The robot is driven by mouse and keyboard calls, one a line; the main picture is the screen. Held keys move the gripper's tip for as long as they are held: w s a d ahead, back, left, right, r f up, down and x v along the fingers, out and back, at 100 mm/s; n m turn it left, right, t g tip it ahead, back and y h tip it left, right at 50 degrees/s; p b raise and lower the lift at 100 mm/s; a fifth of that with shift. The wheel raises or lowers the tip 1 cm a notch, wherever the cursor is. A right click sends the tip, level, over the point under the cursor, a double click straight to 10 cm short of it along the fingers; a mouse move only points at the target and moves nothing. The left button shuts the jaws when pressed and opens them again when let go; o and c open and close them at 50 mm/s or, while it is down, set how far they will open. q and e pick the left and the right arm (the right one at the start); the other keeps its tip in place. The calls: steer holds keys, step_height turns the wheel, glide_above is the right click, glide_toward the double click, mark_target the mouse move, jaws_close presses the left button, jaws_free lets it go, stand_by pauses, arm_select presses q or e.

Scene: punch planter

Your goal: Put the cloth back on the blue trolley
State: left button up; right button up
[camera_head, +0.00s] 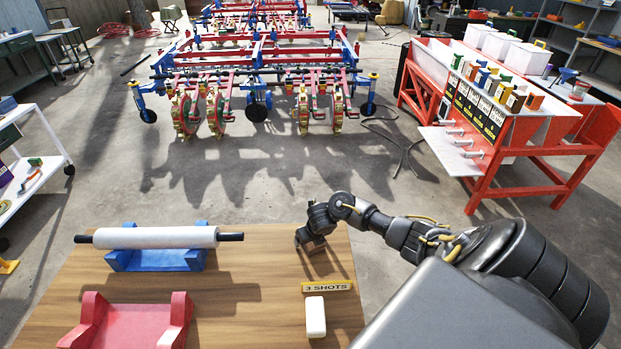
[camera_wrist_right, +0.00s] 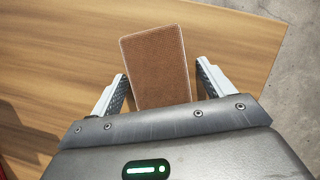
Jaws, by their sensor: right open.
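A flat brown rectangle with a paler edge, which looks like the cloth (camera_wrist_right: 157,62), lies on the wooden table in the right wrist view. My right gripper (camera_wrist_right: 161,72) is open above it, with one finger on each side and a gap at both. In the head view my right gripper (camera_head: 312,244) points down near the table's far right corner and mostly hides the cloth. My left gripper is not in view. No trolley that is clearly blue shows; a white-framed cart (camera_head: 50,163) stands at the left edge.
On the wooden table (camera_head: 258,265), a white roller (camera_head: 155,238) rests on a blue cradle (camera_head: 155,261). A red cradle (camera_head: 135,325) is empty. A "3 SHOTS" label (camera_head: 327,286) and a white block (camera_head: 315,316) lie near my arm. A red bench (camera_head: 530,130) and planter frame (camera_head: 250,75) stand beyond.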

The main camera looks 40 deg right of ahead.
steer(key=shift+r, duration=0.35)
steer(key=p+v, duration=0.4)
steer(key=v, duration=0.7)
steer(key=shift+s+r, duration=0.2)
steer(key=shift+r, duration=0.1)
